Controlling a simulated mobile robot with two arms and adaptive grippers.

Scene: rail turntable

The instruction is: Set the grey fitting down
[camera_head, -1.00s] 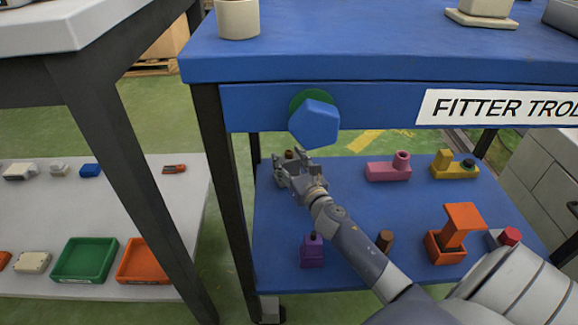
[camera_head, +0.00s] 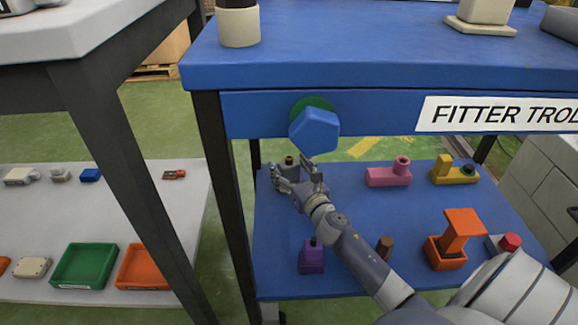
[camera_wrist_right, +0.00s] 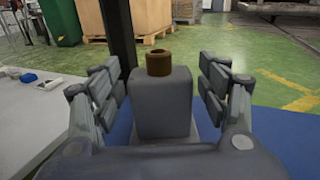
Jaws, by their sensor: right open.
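The grey fitting (camera_wrist_right: 163,103) is a grey block with a brown ring on top. In the right wrist view it stands upright between my fingers, with a visible gap on each side. My right gripper (camera_wrist_right: 163,90) is open around it. In the head view my right gripper (camera_head: 300,176) is over the far left part of the trolley's blue lower shelf (camera_head: 345,215). Only the fitting's brown top (camera_head: 289,160) shows clearly there; the fingers hide most of its body. My left gripper is out of view.
A pink fitting (camera_head: 388,173) and a yellow one (camera_head: 453,171) stand to the right. A purple piece (camera_head: 312,257), a brown cylinder (camera_head: 384,247) and an orange piece (camera_head: 447,253) are nearer. The trolley's dark leg (camera_head: 222,180) and blue upper top (camera_head: 350,60) bound the space.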

